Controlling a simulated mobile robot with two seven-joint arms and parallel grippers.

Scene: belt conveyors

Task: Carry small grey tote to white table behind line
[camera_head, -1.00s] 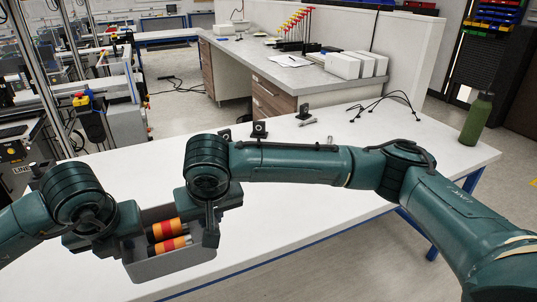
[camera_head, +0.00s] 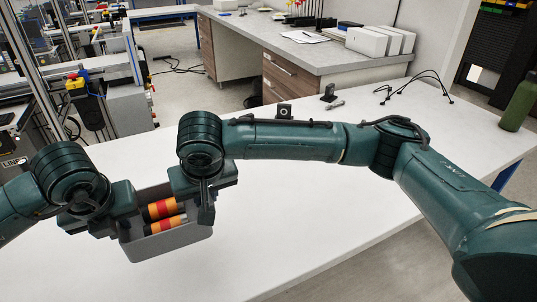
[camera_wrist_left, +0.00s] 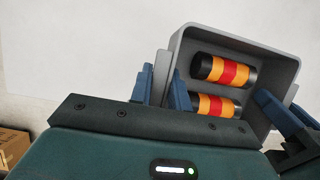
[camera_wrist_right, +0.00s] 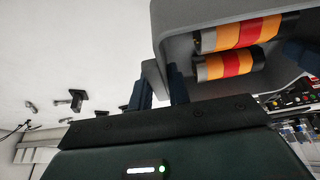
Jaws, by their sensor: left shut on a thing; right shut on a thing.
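The small grey tote (camera_head: 170,244) holds two orange, red and yellow cylinders with black ends (camera_head: 164,208). It is over the white table (camera_head: 300,215); I cannot tell whether its base touches the top. My left gripper (camera_head: 122,226) is shut on the tote's left side. The left wrist view shows its blue fingers (camera_wrist_left: 160,88) gripping the grey rim (camera_wrist_left: 240,42). My right gripper (camera_head: 205,206) is shut on the opposite side. The right wrist view shows its fingers (camera_wrist_right: 160,88) clamped on the tote wall (camera_wrist_right: 190,20).
A green bottle (camera_head: 519,105) stands at the far right. The middle and front of the tabletop are clear. A grey-topped desk (camera_head: 300,55) stands beyond, with conveyor equipment (camera_head: 110,90) at the left.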

